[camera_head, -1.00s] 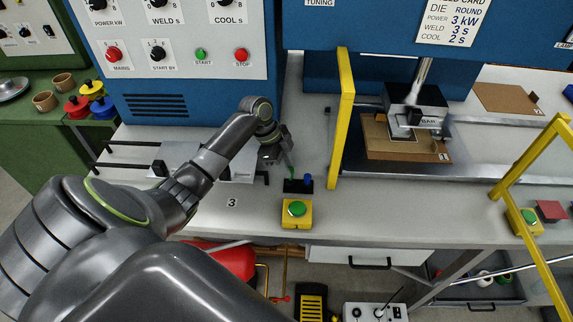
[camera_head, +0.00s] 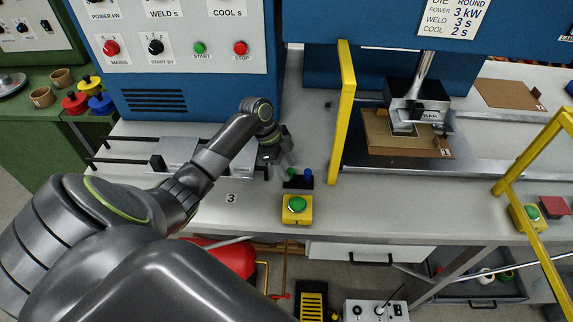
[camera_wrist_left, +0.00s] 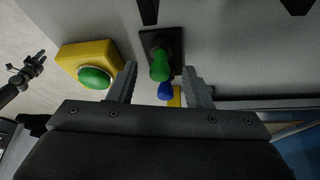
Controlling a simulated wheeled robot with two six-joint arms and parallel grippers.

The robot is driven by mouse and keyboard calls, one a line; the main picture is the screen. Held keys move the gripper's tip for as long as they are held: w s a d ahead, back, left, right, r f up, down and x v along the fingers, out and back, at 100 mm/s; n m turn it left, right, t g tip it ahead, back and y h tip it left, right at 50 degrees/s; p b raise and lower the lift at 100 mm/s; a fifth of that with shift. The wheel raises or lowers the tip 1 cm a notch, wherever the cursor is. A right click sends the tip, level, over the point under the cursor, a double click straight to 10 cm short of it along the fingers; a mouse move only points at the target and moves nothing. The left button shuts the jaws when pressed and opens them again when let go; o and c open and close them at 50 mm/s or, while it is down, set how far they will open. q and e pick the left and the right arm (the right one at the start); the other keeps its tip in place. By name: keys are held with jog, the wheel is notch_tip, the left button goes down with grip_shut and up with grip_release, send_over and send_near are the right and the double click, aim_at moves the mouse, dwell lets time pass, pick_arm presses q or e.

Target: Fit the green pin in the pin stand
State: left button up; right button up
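The green pin (camera_wrist_left: 160,66) stands in the dark pin stand (camera_wrist_left: 147,40), beside the blue pin (camera_wrist_left: 165,91). In the head view the green pin (camera_head: 290,172) and blue pin (camera_head: 308,175) show above the stand (camera_head: 298,184), behind the yellow box with a green button. My left gripper (camera_wrist_left: 160,72) is open, its fingers apart on either side of the green pin with gaps visible. In the head view the left gripper (camera_head: 284,157) is just above and behind the stand. The green pin's lower end is hidden in the stand. My right gripper is outside the head view; a dark jaw-like shape at the left wrist view's edge may be it.
The yellow button box (camera_head: 297,209) stands right in front of the stand. A yellow guard post (camera_head: 342,115) rises close to its right. The press (camera_head: 415,100) with a brown board is further right. Metal plates and rods lie to the left. The bench front is mostly clear.

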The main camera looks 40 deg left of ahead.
pick_arm(q)
jog(key=b+v, duration=0.4)
jog(key=v, duration=1.3)
jog(key=shift+r, duration=0.25)
